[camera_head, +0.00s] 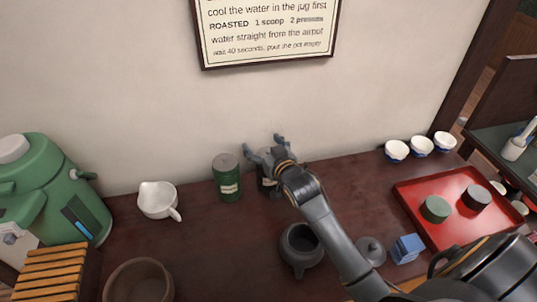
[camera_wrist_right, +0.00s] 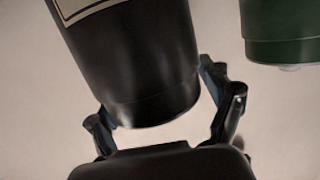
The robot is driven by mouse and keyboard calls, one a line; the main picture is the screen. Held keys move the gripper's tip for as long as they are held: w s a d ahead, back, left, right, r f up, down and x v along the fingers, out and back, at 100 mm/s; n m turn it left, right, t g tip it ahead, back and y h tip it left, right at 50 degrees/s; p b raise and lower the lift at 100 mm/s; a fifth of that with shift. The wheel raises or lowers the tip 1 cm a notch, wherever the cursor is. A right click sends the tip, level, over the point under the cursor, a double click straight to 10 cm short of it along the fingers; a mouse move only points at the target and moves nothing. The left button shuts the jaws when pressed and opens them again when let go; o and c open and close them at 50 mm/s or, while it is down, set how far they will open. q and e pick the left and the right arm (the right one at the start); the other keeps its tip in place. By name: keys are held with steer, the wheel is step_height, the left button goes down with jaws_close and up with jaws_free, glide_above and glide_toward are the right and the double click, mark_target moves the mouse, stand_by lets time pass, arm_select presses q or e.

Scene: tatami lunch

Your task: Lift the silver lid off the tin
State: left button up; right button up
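A dark tin (camera_head: 268,184) with a pale label stands near the wall, mostly covered by my right gripper (camera_head: 266,146). In the right wrist view the dark tin (camera_wrist_right: 135,60) shows close up, with a seam near its end; its lid looks dark in shadow. The fingers of my right gripper (camera_wrist_right: 165,106) are spread, one on each side of that end. I cannot tell whether they touch it. A green tin (camera_head: 228,183) with a greyish top stands just left; it also shows in the wrist view (camera_wrist_right: 281,20). My left gripper is out of view.
A white spouted jug (camera_head: 158,199) and a green airpot (camera_head: 58,195) stand left. A dark pot (camera_head: 300,247), a small dark lid (camera_head: 371,249) and a blue block-like thing (camera_head: 406,248) lie around my forearm. A red tray (camera_head: 425,209) and white cups (camera_head: 397,151) are right.

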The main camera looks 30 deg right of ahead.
steer(key=c, duration=0.7)
